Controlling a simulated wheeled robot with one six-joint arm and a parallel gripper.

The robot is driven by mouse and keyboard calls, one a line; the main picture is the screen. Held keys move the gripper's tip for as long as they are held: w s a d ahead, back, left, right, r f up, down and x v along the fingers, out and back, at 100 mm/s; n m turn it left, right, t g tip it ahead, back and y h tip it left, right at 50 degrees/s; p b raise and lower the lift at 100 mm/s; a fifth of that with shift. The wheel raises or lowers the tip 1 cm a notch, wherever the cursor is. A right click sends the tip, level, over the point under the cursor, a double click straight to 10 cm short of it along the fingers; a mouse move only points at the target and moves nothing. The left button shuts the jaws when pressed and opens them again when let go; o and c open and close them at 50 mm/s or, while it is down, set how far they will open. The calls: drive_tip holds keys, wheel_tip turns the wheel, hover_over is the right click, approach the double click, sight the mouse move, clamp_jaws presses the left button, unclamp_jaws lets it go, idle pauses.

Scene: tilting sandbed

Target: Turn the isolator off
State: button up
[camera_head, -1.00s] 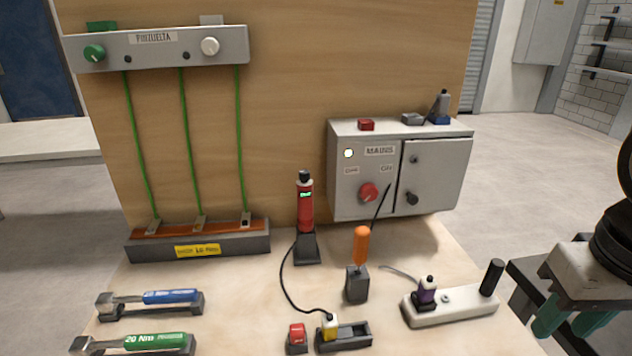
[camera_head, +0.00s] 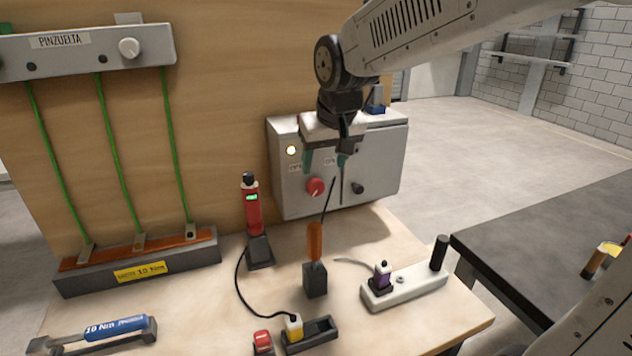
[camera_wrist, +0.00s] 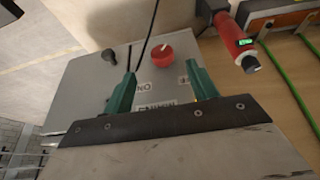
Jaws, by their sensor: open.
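The isolator is a round red knob (camera_head: 316,186) on the front of a grey box (camera_head: 285,193). A pale mark shows on the knob in the wrist view (camera_wrist: 162,54); I cannot tell which label it points at. OFF and ON labels sit above the knob in the head view, partly hidden by my gripper. A lamp (camera_head: 291,150) on the box is lit white. My gripper (camera_head: 325,163) is open and empty, in front of the box and just above the knob. In the wrist view its green fingertips (camera_wrist: 160,72) stand apart, with the knob just beyond the gap between them.
A thin dark rod rises from an orange-handled screwdriver (camera_head: 314,242) in front of the box, close to the knob. A red tool (camera_head: 253,210) stands upright to the left. A black door knob (camera_head: 358,188) is to the right. A white block (camera_head: 410,287) lies in front.

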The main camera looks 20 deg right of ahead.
sight(317, 181)
drive_tip(key=x, duration=0.4)
drive_tip(key=w+x, duration=0.1)
drive_tip(key=x, duration=0.3)
drive_tip(key=shift+a+r, duration=0.1)
drive_tip(key=c, duration=1)
